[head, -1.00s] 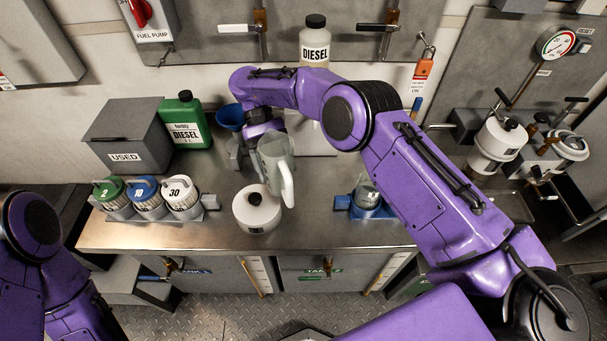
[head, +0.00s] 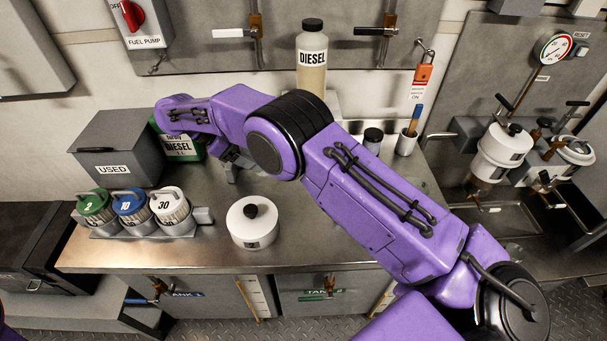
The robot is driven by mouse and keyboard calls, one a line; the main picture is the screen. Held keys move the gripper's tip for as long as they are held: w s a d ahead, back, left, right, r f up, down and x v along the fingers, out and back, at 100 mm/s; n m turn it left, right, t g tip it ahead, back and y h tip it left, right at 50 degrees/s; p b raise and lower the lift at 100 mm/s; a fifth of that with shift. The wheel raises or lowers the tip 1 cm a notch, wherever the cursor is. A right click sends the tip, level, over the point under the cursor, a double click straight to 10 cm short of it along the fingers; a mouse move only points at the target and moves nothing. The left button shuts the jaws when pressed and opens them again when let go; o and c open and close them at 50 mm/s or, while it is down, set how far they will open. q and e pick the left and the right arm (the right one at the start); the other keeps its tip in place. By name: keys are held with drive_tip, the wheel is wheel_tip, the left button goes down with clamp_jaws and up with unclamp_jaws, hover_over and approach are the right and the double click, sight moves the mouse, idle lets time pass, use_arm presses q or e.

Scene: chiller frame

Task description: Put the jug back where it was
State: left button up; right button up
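My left gripper is out of view.
A white lidded pot (head: 252,224) stands on the steel bench (head: 215,256). Left of it are three numbered containers (head: 130,206) in a rack and a grey USED box (head: 112,152). A DIESEL bottle (head: 312,58) stands behind my arm. Bare bench shows around the pot.

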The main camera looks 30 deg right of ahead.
wheel_tip(320, 180, down, 7)
drive_tip(key=shift+r+p, duration=0.1)
drive_tip(key=shift+p, duration=0.25)
drive_tip(key=s+d+p, duration=0.1)
drive_tip(key=d, duration=0.2)
drive_tip(key=s+d+p, duration=0.2)
drive_tip(key=d, duration=0.1)
drive_tip(key=s+d+p, duration=0.1)
drive_tip(key=d, duration=0.2)
drive_tip(key=shift+s+r+p, duration=0.15)
drive_tip(key=shift+s+p, duration=0.05)
drive_tip(key=shift+p, duration=0.1)
drive_tip(key=d, duration=0.1)
drive_tip(key=s+d+p, duration=0.1)
drive_tip(key=shift+s+d+p, duration=0.15)
drive_tip(key=shift+d+p, duration=0.15)
drive_tip(key=shift+d, duration=0.05)
drive_tip(key=shift+f, duration=0.75)
drive_tip(key=shift+a+f, duration=0.1)
drive_tip(key=shift+f, duration=0.05)
drive_tip(key=o, duration=1.3)
